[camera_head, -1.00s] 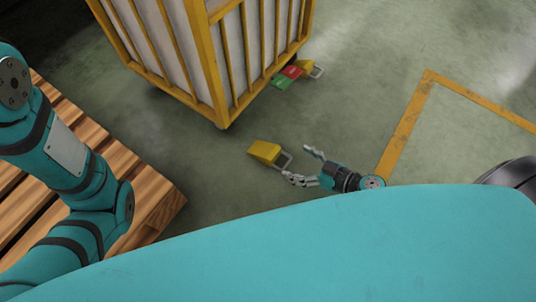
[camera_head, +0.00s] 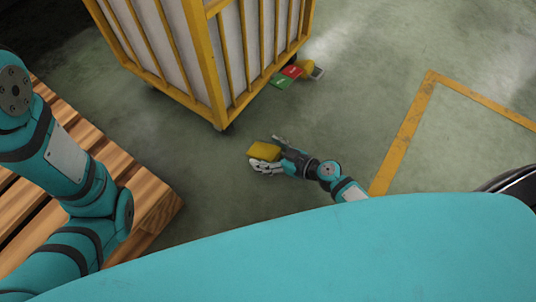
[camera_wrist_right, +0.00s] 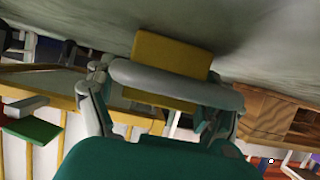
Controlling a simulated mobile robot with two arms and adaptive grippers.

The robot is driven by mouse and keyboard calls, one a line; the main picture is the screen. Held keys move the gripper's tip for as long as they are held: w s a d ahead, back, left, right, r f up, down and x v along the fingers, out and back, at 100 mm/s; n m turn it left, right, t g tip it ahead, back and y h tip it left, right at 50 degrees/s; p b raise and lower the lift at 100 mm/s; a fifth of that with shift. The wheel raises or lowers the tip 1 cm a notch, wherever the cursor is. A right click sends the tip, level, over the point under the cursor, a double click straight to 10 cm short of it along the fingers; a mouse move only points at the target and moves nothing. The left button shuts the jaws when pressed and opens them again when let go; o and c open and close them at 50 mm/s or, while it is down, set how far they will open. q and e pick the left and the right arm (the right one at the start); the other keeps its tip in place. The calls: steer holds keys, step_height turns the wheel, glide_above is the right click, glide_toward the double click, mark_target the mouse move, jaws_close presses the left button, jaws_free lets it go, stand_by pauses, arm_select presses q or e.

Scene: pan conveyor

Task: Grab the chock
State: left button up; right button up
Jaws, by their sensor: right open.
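A yellow chock (camera_head: 264,151) with a grey handle is on the floor in front of the yellow cart. My right gripper (camera_head: 266,155) is at it, with one finger on each side; the fingers are open. In the right wrist view the chock (camera_wrist_right: 170,55) is straight ahead, and its grey handle bar (camera_wrist_right: 175,83) crosses between the open fingers of my right gripper (camera_wrist_right: 160,98). I cannot tell whether the fingers touch it. My left arm shows at the left, but its gripper is out of view.
The yellow-framed cart (camera_head: 212,60) stands behind the chock. By its far wheel lie a green and a red piece (camera_head: 281,81) and a second yellow chock (camera_head: 307,66). A wooden pallet (camera_head: 155,200) is at the left.

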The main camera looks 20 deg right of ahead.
steer(key=c, duration=1.4)
steer(key=shift+r, duration=0.15)
steer(key=shift+c, duration=0.2)
